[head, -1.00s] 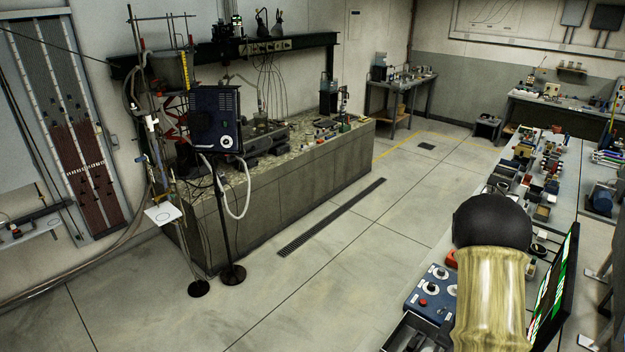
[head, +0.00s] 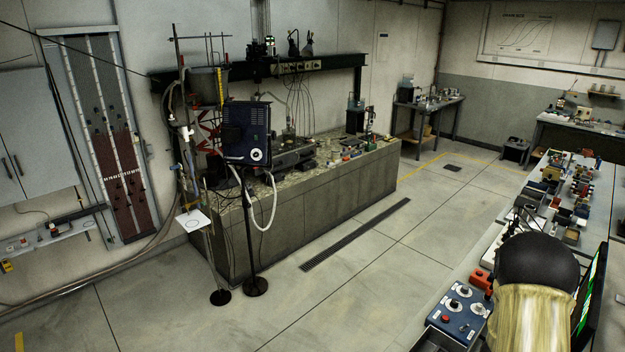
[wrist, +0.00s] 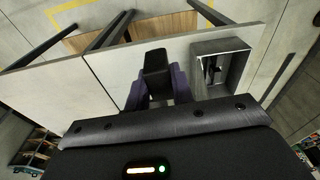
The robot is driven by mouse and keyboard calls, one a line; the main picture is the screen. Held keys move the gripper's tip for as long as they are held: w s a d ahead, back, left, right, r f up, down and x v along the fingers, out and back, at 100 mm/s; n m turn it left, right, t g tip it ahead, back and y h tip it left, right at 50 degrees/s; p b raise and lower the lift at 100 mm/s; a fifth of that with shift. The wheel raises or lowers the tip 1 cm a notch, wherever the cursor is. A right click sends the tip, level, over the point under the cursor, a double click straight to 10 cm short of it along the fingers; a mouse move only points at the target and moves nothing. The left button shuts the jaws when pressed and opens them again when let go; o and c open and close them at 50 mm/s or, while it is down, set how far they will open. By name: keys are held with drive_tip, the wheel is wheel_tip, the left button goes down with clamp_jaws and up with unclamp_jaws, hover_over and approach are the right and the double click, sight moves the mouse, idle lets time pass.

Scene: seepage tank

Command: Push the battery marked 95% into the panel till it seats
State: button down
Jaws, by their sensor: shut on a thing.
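In the wrist view, my gripper (wrist: 157,88) has purple fingers closed on a dark block (wrist: 155,66), which looks like the battery. Its 95% marking does not show. A grey box with a recessed opening (wrist: 222,68) lies to the right of the gripper on a pale tabletop (wrist: 110,62). It may be the panel, but I cannot tell for sure. The block is beside the box, apart from it in the picture. The head view does not show my gripper or the battery; my own arm covers the lower right.
In the wrist view, dark table legs (wrist: 110,30) stand beyond the top's edge. In the head view, a long bench (head: 330,185) stands at the back, a stand with a blue unit (head: 245,132) before it, and a cluttered worktop (head: 520,205) at right. The middle floor is clear.

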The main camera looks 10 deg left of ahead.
drive_tip(key=a+f+n+b, duration=0.2)
drive_tip(key=a+f+b, duration=0.2)
drive_tip(key=f, duration=0.7)
drive_tip(key=s+a+f+n+b, duration=0.1)
drive_tip(key=a+f+b, duration=0.3)
drive_tip(key=f, duration=0.8)
drive_tip(key=s+a+f+n+b, duration=0.1)
drive_tip(key=a+f+n+b, duration=0.2)
drive_tip(key=f, duration=0.9)
drive_tip(key=a+b, duration=0.2)
drive_tip(key=b, duration=0.2)
drive_tip(key=shift+s+y, duration=0.15)
drive_tip(key=shift+y, duration=0.25)
